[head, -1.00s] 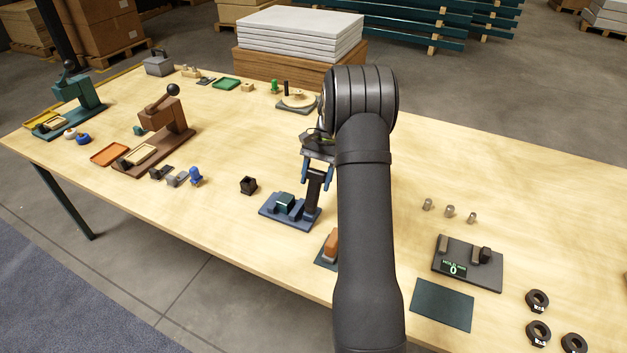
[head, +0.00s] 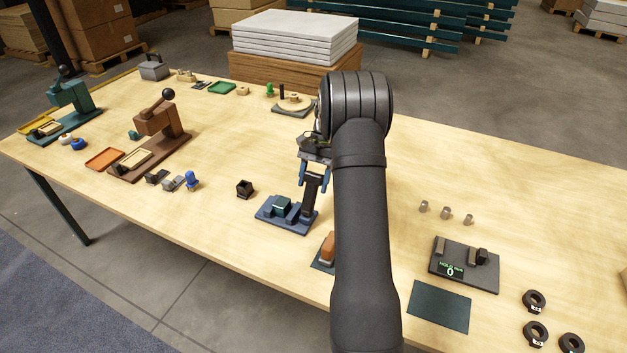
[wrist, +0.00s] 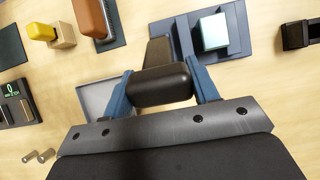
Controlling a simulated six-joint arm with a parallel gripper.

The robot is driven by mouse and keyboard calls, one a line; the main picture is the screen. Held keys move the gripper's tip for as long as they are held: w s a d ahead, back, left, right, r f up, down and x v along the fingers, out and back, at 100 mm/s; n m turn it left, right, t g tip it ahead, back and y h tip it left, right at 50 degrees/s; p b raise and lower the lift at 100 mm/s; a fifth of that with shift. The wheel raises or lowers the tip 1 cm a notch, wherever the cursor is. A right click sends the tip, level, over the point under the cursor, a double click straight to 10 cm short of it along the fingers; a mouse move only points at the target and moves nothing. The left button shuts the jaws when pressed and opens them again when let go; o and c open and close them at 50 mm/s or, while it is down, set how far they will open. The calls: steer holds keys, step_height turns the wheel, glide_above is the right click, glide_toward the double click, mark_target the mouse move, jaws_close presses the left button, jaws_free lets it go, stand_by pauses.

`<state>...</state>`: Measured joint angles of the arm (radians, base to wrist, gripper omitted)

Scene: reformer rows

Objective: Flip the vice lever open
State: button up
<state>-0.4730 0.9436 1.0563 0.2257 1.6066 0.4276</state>
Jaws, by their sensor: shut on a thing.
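The vice has a blue base (head: 270,216) on the table in the middle of the head view, with a teal block (head: 282,203) between its jaws. Its dark lever (head: 310,199) stands nearly upright at the right end of the base. My gripper (head: 313,182) has come down from above, and its blue fingers are shut on the top of the lever. In the wrist view the fingers sit on both sides of the dark lever handle (wrist: 160,86), with the vice base (wrist: 240,40) and teal block (wrist: 211,32) beyond. My arm hides the table to the right of the vice.
A small black open box (head: 244,188) stands left of the vice. A scale (head: 465,275) and metal cylinders (head: 446,212) lie to the right.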

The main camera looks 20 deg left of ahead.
steer(key=o, duration=1.1)
steer(key=shift+w+r, duration=0.15)
steer(key=shift+w, duration=0.05)
steer(key=o, duration=0.3)
steer(key=shift+s, duration=0.15)
steer(key=v, duration=1.2)
steer(key=x, duration=1.2)
steer(key=shift+f, duration=0.2)
